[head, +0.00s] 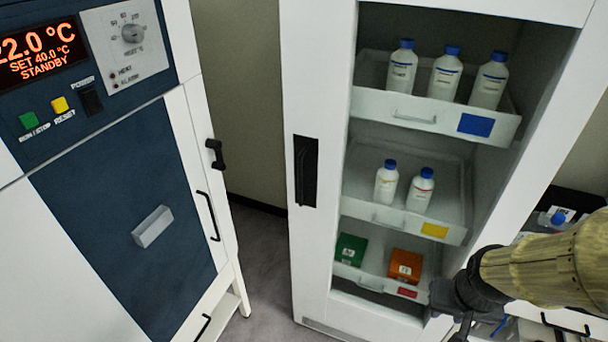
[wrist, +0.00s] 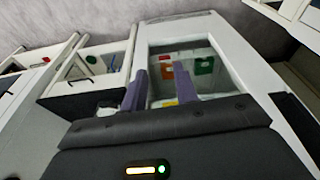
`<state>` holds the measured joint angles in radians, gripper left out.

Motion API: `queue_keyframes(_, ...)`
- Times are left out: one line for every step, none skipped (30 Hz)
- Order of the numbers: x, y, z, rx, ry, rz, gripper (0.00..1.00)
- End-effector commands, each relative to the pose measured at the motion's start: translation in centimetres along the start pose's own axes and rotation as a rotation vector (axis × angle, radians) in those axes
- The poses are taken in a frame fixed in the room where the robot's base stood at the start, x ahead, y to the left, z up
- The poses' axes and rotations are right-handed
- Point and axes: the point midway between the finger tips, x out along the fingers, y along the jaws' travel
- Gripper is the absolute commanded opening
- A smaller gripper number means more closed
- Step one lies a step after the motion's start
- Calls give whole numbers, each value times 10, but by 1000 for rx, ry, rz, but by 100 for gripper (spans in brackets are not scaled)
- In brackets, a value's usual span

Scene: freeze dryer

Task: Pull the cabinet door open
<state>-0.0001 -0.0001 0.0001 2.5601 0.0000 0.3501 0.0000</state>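The tall white cabinet door (head: 318,90) has a wide window and looks shut. Its black recessed handle (head: 305,170) is on the left side of the door frame. Through the window I see trays with bottles and boxes. My gripper (head: 460,325) is at the lower right, in front of the cabinet's lower right part, well away from the handle. In the wrist view my gripper (wrist: 160,75) has two purple-grey fingers spread apart with nothing between them.
A freeze dryer with a dark blue front (head: 120,220) and a lit panel stands at the left. A narrow floor gap (head: 265,250) separates it from the cabinet. A bench with dark items (head: 565,205) is at the right, partly behind my arm.

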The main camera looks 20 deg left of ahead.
Motion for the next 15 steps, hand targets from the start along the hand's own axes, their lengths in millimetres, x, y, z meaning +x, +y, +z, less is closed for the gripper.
queue_keyframes(0, 0, 0, 0, 1, 0, 30)
queue_keyframes(0, -1, -1, -1, 3, -1, 30)
queue_keyframes(1, -3, -3, -4, 10, -4, 30)
queue_keyframes(2, -5, -6, -7, 18, -7, 30)
queue_keyframes(4, -8, -10, -11, 30, -12, 30)
queue_keyframes(6, -14, -17, -19, 51, -20, 30)
queue_keyframes(9, -20, -23, -26, 72, -28, 30)
queue_keyframes(12, -27, -31, -32, 96, -37, 30)
queue_keyframes(16, -39, -42, -43, 135, -52, 30)
queue_keyframes(19, -48, -52, -52, 168, -63, 30)
queue_keyframes(22, -59, -62, -61, 204, -76, 30)
queue_keyframes(26, -75, -76, -72, 256, -93, 30)
queue_keyframes(28, -88, -86, -79, 296, -106, 30)
queue_keyframes(31, -100, -96, -86, 337, -118, 30)
queue_keyframes(34, -117, -109, -94, 391, -133, 30)
